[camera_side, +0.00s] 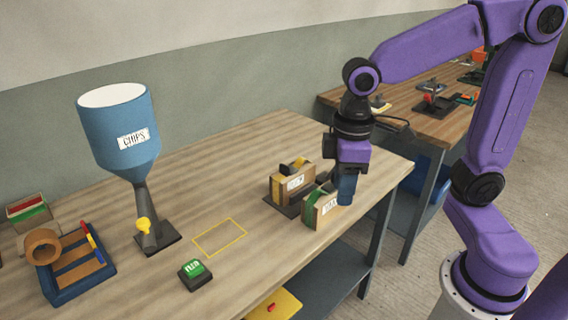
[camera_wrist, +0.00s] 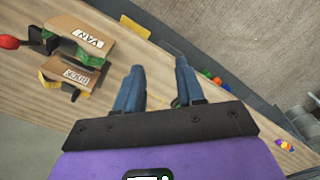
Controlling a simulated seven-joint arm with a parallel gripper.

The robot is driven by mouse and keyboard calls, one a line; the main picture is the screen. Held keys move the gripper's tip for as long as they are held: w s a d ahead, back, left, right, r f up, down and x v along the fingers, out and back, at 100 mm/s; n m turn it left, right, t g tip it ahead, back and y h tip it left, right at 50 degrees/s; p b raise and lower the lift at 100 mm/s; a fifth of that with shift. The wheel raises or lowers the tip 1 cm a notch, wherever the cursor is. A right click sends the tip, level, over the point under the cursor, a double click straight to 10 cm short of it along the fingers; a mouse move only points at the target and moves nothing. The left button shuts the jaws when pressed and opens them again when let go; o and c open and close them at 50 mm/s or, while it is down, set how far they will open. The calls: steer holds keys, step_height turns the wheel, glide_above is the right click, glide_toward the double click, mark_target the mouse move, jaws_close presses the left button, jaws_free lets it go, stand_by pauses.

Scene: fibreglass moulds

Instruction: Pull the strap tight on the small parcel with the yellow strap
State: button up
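The parcel with the yellow strap (camera_side: 292,186) is a small brown box with a white label, on a dark base near the right end of the bench. In the wrist view this parcel (camera_wrist: 82,86) is at the left, its label reading DOCK. A second parcel with a green strap (camera_side: 318,212) stands beside it, nearer the front edge; its label reads VAN in the wrist view (camera_wrist: 75,23). My gripper (camera_wrist: 156,70) is open, with its two blue fingers apart and nothing between them. In the side view my gripper (camera_side: 346,200) hangs just right of the green-strapped parcel.
A blue CHIPS hopper (camera_side: 118,130), a green button box (camera_side: 194,273) and a blue tray with a tape roll (camera_side: 75,290) stand at the left. A yellow outline (camera_side: 219,238) marks bare bench top. Another bench (camera_side: 400,118) is behind my arm.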

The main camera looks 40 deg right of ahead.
steer(key=w+d+r+m, duration=0.25)
steer(key=w+m, duration=0.25)
steer(key=w, duration=1.1)
steer(key=m, duration=0.4)
glide_toward(284, 165)
step_height(284, 165, down, 9)
steer(key=shift+w+a+f, duration=0.1)
jaws_close()
steer(key=shift+a, duration=0.1)
stand_by(0.5)
